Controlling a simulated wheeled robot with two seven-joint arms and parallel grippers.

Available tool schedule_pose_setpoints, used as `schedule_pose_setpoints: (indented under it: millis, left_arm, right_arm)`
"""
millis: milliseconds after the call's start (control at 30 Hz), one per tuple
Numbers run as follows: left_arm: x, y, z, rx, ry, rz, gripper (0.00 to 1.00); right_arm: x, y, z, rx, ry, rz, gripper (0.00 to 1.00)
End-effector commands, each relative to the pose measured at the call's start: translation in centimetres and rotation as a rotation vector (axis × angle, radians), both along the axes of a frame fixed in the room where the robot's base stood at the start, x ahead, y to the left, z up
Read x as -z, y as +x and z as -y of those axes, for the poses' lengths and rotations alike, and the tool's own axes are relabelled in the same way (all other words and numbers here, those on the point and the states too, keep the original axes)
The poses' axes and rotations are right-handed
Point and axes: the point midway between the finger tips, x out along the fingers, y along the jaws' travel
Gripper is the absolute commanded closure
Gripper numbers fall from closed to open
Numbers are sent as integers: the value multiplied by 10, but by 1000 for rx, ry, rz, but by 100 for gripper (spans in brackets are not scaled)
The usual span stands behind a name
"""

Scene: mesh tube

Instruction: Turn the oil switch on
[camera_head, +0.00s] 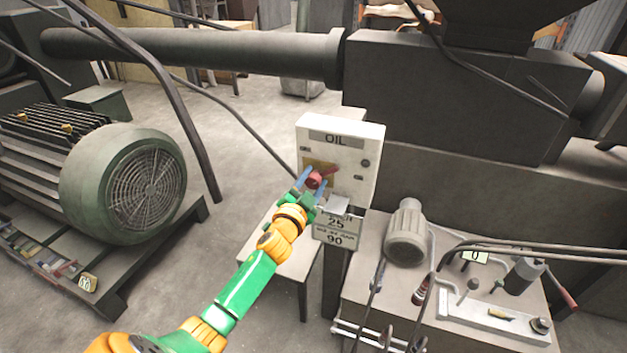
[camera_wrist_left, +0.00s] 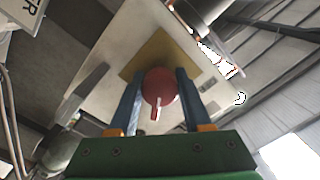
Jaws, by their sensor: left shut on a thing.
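The oil switch box (camera_head: 367,143) is a white panel labelled "OIL" near the middle of the head view. Its red rotary knob (camera_head: 316,180) sits on a yellow plate (camera_head: 322,168). My left gripper (camera_head: 313,180) reaches up to the panel with its blue fingers on both sides of the knob. In the left wrist view the red knob (camera_wrist_left: 159,87) lies between the two blue fingers, with its narrow handle pointing down toward the palm. The left gripper (camera_wrist_left: 159,92) is shut on the knob. My right gripper is not in view.
A sign with "25" and "90" (camera_head: 336,232) hangs below the panel. A large green motor (camera_head: 125,185) stands at the left. A workbench (camera_head: 380,290) with a small motor (camera_head: 406,235) and tools is at lower right. A thick horizontal pipe (camera_head: 200,55) runs behind.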

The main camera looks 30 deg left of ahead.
Motion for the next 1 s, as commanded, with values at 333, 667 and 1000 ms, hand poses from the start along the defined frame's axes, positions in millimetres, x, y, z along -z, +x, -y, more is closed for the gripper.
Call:
schedule_pose_setpoints:
  millis: [333,667,1000]
  left_arm:
    - [1,0,1,3,305,-77,100]
    - [2,0,1,3,519,-130,100]
    - [3,0,1,4,616,-154,100]
  right_arm:
    - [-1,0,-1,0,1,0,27]
    - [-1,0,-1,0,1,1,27]
    - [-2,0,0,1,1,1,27]
